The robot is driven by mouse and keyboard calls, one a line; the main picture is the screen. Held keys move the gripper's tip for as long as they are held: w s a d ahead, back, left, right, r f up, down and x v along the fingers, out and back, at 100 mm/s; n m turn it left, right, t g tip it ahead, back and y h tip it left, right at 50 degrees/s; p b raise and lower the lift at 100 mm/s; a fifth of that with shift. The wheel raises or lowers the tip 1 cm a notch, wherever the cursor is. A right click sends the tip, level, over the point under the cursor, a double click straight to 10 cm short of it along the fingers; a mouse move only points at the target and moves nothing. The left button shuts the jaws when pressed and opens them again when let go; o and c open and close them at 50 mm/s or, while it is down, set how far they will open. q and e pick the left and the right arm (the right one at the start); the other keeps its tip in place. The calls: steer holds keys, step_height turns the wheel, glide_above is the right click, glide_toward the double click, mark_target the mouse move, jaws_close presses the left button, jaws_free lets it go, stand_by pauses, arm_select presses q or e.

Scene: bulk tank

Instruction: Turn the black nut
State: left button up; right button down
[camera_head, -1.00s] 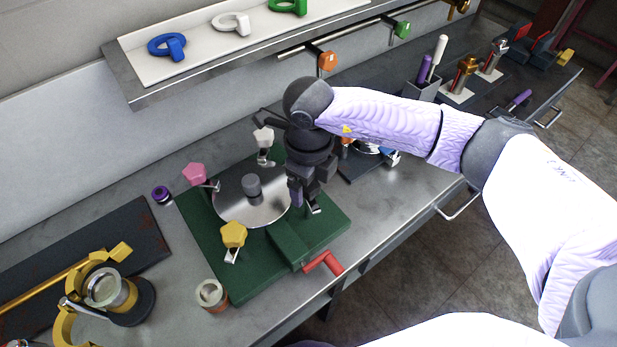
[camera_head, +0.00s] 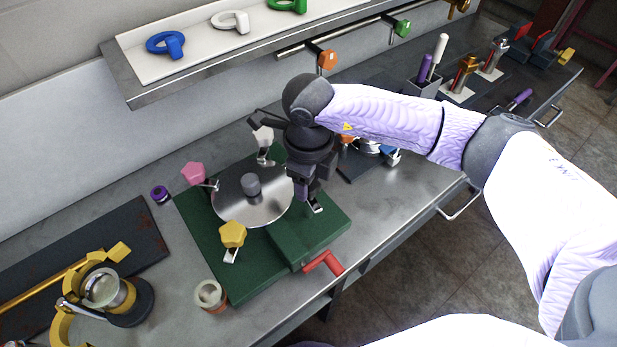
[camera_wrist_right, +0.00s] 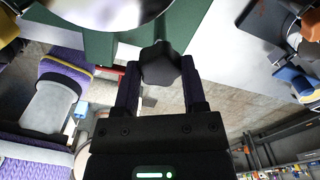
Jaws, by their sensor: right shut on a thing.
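The black nut (camera_wrist_right: 160,66) is a dark lobed knob on a swing bolt at the edge of the round steel lid (camera_head: 228,205). In the right wrist view it sits between the two fingers of my right gripper (camera_wrist_right: 160,84), which is shut on it. In the head view my right gripper (camera_head: 312,203) points down at the right side of the lid and hides the nut. The lid has a grey knob (camera_head: 252,186) in its middle and lies on a green block (camera_head: 310,240). My left gripper is not in view.
Around the lid stand a pink nut (camera_head: 192,174), a yellow nut (camera_head: 232,234) and a white nut (camera_head: 262,137). A red handle (camera_head: 324,262) sticks out at the front. A shelf edge (camera_head: 200,84) runs behind. Bare bench (camera_head: 405,205) lies to the right.

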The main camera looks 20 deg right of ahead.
steer(key=n+b, duration=0.1)
steer(key=n, duration=0.1)
steer(key=shift+f+n, duration=0.1)
steer(key=shift+n, duration=0.2)
steer(key=n+b, duration=0.2)
steer(key=n, duration=0.1)
steer(key=shift+n+b, duration=1.35)
steer(key=shift+n, duration=0.75)
steer(key=shift+c, duration=0.7)
jaws_free()
step_height(320, 180, up, 10)
steer(key=p, duration=0.1)
